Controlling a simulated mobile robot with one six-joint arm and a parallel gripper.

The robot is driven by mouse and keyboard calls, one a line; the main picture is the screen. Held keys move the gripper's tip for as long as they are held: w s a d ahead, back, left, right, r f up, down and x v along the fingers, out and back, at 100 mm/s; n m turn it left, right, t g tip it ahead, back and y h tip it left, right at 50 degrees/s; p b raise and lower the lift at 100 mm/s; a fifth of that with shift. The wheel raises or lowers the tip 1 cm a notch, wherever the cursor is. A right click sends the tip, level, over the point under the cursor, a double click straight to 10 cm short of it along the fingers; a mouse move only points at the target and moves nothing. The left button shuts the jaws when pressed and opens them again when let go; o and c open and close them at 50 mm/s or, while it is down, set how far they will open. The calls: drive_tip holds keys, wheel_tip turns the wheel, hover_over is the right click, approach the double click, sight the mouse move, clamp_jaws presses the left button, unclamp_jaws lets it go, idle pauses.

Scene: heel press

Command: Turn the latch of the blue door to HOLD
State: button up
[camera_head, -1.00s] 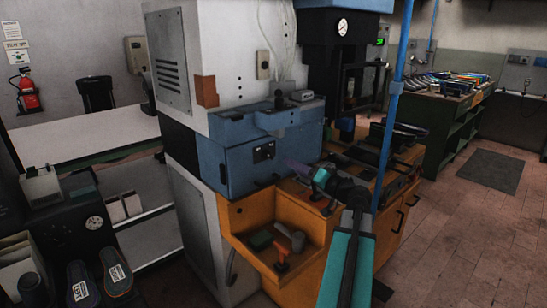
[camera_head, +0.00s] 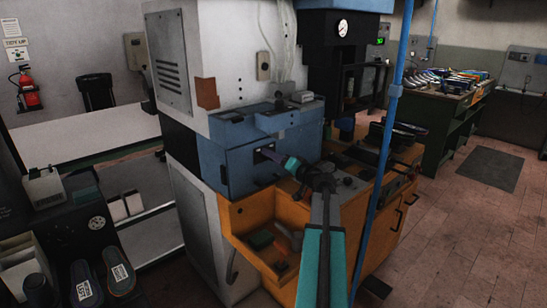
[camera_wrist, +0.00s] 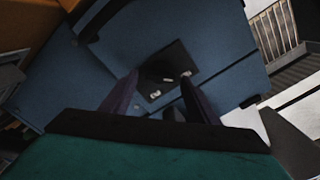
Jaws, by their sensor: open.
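The blue door (camera_head: 238,168) is on the front of the press, above the orange bench, and it looks shut. Its latch sits on a dark plate (camera_wrist: 166,70), which shows between my fingers in the wrist view with small pale labels. I cannot read the labels or tell which way the latch points.
An orange bench (camera_head: 240,222) with a tray of tools lies below the door. A blue vertical pole (camera_head: 390,130) stands right of my arm. A blue ledge (camera_head: 240,125) juts out above the door. Open floor lies at the right.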

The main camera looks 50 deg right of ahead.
drive_tip(key=shift+w, duration=0.2)
drive_tip(key=c, duration=1.1)
drive_tip(key=shift+o, duration=0.3)
